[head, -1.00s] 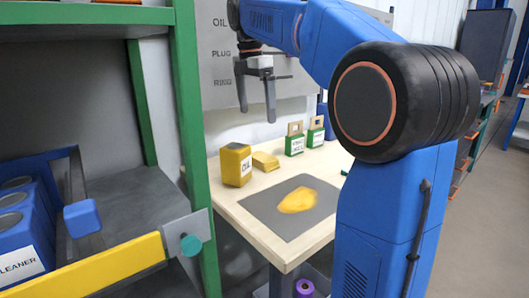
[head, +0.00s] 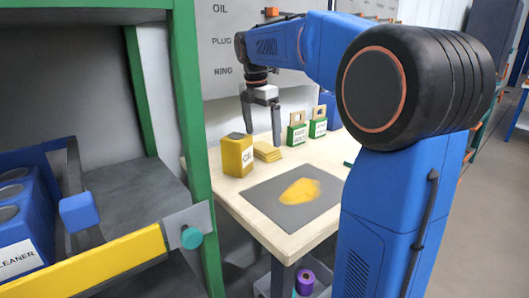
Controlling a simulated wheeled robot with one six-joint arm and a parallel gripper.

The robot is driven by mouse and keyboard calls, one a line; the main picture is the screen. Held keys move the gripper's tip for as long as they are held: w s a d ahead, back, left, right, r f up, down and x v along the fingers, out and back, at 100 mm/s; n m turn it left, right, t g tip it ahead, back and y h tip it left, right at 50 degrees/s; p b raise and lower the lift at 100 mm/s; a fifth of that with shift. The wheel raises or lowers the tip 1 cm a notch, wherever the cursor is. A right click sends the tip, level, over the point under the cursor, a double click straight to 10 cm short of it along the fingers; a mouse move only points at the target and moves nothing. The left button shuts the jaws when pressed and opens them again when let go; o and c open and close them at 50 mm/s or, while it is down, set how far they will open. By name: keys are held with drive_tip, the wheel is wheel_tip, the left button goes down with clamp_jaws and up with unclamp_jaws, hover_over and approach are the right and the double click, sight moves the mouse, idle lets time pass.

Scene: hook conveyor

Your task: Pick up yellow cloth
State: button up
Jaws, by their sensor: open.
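My gripper (head: 262,140) points down, open and empty, above the back part of the table. In the picture it is up and to the left of the cloth and apart from it. A folded yellow stack (head: 267,152), perhaps cloths too, sits behind the mat, just below the gripper in the picture.
A yellow oil can (head: 237,155) stands left of the stack. Two green-and-white containers (head: 297,131) stand at the back. A green shelf post (head: 191,130) and yellow rail (head: 95,262) are at the left. A purple roll (head: 305,281) is under the table.

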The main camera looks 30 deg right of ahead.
sight(264, 146)
drive_tip(key=shift+w+d+f, duration=0.1)
drive_tip(key=shift+d+f, duration=0.15)
drive_tip(key=shift+f, duration=1.1)
drive_tip(key=shift+w+d+f, duration=0.1)
drive_tip(key=shift+d+f, duration=0.1)
drive_tip(key=shift+f, duration=1.1)
drive_tip(key=c, duration=0.9)
drive_tip(key=shift+c, duration=0.2)
wheel_tip(264, 146, up, 10)
